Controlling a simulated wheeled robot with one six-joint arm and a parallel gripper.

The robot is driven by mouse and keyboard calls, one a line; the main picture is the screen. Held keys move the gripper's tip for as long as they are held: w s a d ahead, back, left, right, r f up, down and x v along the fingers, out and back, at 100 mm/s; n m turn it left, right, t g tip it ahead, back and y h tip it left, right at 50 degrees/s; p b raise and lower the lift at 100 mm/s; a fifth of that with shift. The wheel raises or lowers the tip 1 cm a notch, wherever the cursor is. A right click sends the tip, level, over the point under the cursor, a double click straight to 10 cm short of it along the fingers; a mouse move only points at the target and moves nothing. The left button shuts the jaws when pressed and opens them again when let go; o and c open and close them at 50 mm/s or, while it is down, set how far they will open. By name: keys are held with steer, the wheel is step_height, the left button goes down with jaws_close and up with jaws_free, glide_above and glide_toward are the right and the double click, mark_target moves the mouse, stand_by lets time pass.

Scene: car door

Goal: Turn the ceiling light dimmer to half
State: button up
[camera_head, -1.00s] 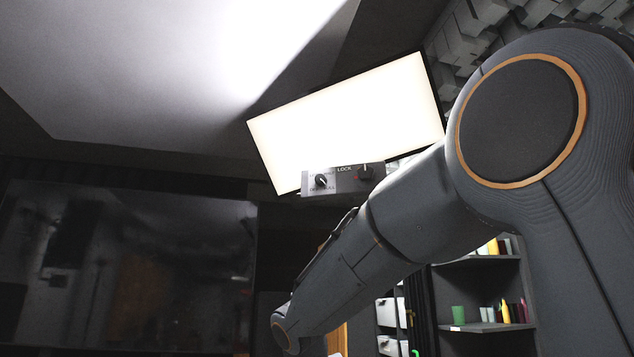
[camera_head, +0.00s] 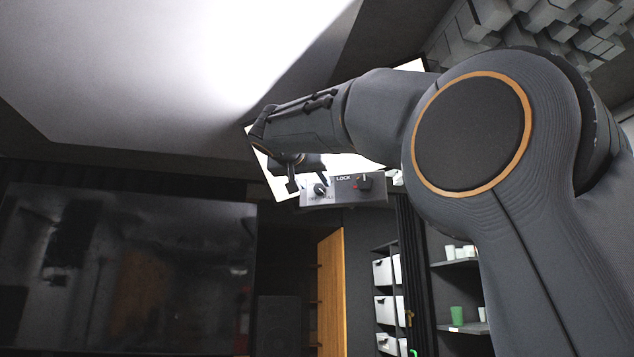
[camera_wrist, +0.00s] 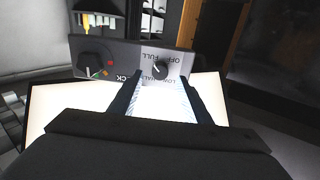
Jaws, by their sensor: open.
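The dimmer knob (camera_head: 319,190) is a small dark knob on a grey control box (camera_head: 345,200) under the bright ceiling light panel. In the wrist view the dimmer knob (camera_wrist: 160,70) shows upside down with labels around it that include OFF and FULL. Its exact setting is too small to read surely. My gripper (camera_head: 304,184) is open beside the box's left part. In the wrist view my gripper (camera_wrist: 162,76) has its two fingers spread, with the knob appearing between the tips. I cannot tell whether they touch it.
A second knob (camera_head: 364,183) marked LOCK sits on the same box, right of the dimmer; it is at left in the wrist view (camera_wrist: 92,66). The light panel (camera_head: 267,172) is close behind my gripper. A dark screen (camera_head: 130,270) and shelves (camera_head: 460,262) stand farther off.

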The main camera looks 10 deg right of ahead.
mark_target(318, 188)
steer(key=shift+p+x, duration=0.8)
steer(key=shift+x, duration=1.3)
steer(key=shift+c, duration=0.2)
steer(key=c, duration=1)
